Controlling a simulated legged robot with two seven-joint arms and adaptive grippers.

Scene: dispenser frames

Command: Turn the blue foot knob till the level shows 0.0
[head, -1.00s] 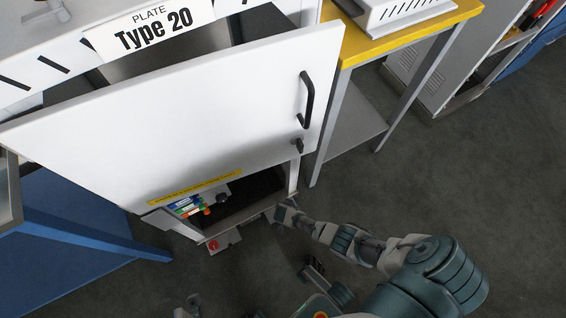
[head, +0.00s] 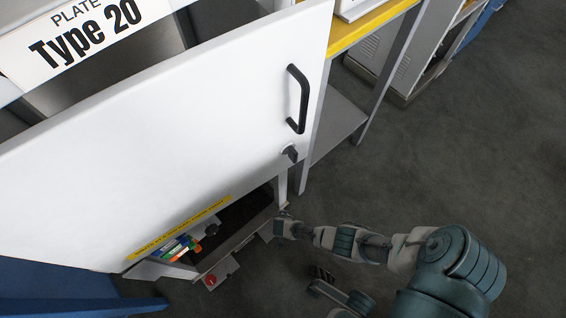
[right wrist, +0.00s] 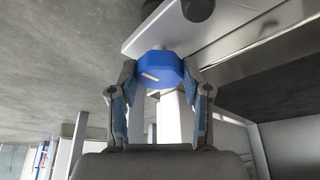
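The blue foot knob (right wrist: 160,72) shows in the right wrist view under a white horizontal frame, with a short pale mark on its face. My right gripper (right wrist: 160,78) has its fingers apart, one on each side of the knob. I cannot tell whether they touch it. In the head view my right arm (head: 350,243) reaches to the cabinet's lower right corner, where the knob is hidden. A small dark part of mine (head: 322,276), seemingly my left gripper, shows low in the head view; its opening is unclear. No level reading is legible.
A large white door (head: 180,130) with a black handle (head: 298,98) stands above the open lower compartment. A red knob (head: 210,281) is at the lower frame. A yellow-edged bench (head: 375,28) stands right of it. Dark floor (head: 480,170) is clear to the right.

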